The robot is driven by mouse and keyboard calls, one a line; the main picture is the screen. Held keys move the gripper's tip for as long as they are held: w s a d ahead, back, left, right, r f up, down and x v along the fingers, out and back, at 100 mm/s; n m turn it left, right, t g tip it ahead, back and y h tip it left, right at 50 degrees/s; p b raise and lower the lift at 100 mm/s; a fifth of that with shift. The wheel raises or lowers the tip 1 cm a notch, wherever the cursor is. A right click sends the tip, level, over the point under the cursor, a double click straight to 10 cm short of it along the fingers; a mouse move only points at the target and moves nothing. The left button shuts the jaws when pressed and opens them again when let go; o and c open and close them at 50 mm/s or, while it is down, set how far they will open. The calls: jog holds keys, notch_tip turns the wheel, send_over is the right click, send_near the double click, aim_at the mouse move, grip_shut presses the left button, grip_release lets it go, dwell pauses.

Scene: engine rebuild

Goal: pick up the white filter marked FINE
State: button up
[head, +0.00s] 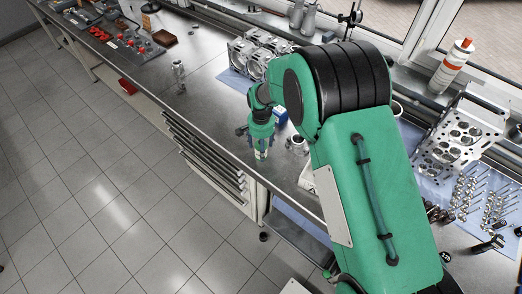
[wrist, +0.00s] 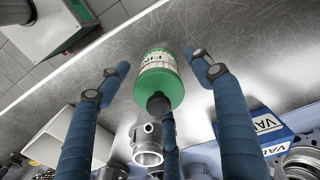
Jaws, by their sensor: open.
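In the wrist view a white cylindrical filter (wrist: 154,56) with a green end lies ahead of my gripper (wrist: 155,62). Dark lettering shows on its white side, but I cannot read it. My blue fingers are spread open, one on each side of the filter, and a third finger with a black joint overlaps its near green end. I cannot tell whether any finger touches it. In the head view my gripper (head: 262,152) points down over the bench near its front edge. I cannot make out the filter clearly there.
The metal bench (head: 214,98) has free room left of my gripper. A metal fitting (wrist: 149,146) and a blue box (wrist: 265,130) stand near the filter in the wrist view. Engine blocks (head: 252,60) sit behind the gripper. A cylinder head (head: 460,132) lies at right.

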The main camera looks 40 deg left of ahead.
jog(key=c, duration=1.3)
jog(key=shift+r, duration=0.1)
jog(key=shift+r, duration=0.45)
jog(key=r, duration=0.2)
jog(key=shift+s+d+r, duration=0.15)
jog(key=shift+d+r, duration=0.05)
jog(key=shift+r, duration=0.1)
jog(key=s+d, duration=0.3)
jog(key=d, duration=0.1)
jog(key=s+d+r, duration=0.1)
jog(key=s+d, duration=0.2)
jog(key=d, duration=0.1)
jog(key=s+d, duration=0.3)
jog(key=d, duration=0.1)
jog(key=shift+s+d+r+b, duration=0.15)
jog(key=shift+s+d+b, duration=0.05)
jog(key=shift+b, duration=0.15)
